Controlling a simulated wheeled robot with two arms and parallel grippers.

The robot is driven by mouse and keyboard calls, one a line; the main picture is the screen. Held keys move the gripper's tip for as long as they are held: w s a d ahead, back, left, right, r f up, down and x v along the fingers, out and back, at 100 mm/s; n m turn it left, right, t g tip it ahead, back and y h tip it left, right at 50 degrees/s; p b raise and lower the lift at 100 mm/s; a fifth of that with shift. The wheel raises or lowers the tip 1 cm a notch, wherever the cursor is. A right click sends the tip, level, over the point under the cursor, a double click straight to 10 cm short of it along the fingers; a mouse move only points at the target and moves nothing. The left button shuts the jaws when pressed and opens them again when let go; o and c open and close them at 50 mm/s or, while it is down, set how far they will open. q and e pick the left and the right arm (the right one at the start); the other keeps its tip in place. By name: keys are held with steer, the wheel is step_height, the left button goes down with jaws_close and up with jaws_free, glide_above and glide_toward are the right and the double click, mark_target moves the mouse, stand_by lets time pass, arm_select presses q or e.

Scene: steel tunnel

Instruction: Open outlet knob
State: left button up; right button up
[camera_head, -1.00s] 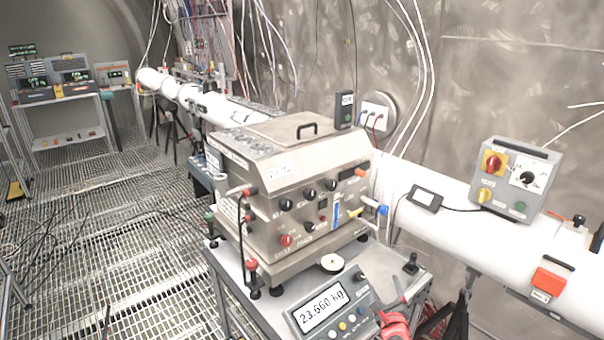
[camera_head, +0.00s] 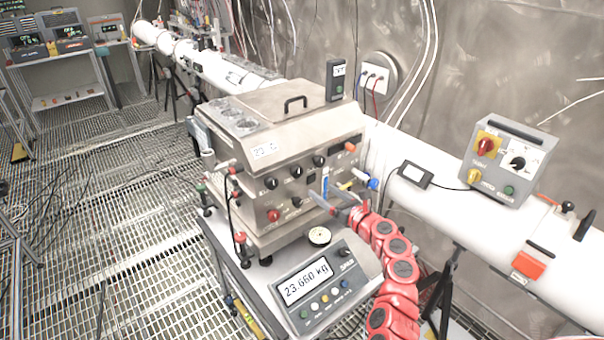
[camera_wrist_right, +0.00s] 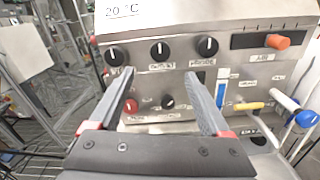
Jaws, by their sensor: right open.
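The steel box (camera_head: 262,152) carries a row of black knobs on its front. The left black knob (camera_wrist_right: 115,57), middle black knob (camera_wrist_right: 160,50) and right black knob (camera_wrist_right: 208,47) each have a white pointer line pointing about upward. Small labels sit below them; I cannot read surely which says outlet. A red knob (camera_wrist_right: 129,106) and a small black knob (camera_wrist_right: 167,101) sit lower. My right gripper (camera_wrist_right: 160,76) is open and empty, its fingers pointing at the panel below the middle knob. In the head view my right gripper (camera_head: 329,199) is before the panel's lower right. My left gripper is out of view.
Blue and yellow valve handles (camera_wrist_right: 305,118) stick out at the panel's right. A control box (camera_head: 505,160) sits on the white pipe (camera_head: 450,205).

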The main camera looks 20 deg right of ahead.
mark_target(299, 173)
steer(key=b+x, duration=0.1)
steer(key=x, duration=0.5)
steer(key=b+x, duration=0.1)
steer(key=x, duration=0.2)
steer(key=shift+a+f+b, duration=0.15)
steer(key=shift+f+b, duration=0.15)
steer(key=shift+b, duration=0.05)
steer(key=shift+w+a+r+b, duration=0.1)
steer(key=shift+w+b, duration=0.1)
steer(key=shift+w, duration=0.25)
steer(key=shift+w+r+b, duration=0.1)
steer(key=shift+w+b, duration=0.05)
steer(key=shift+w, duration=0.25)
jaws_close()
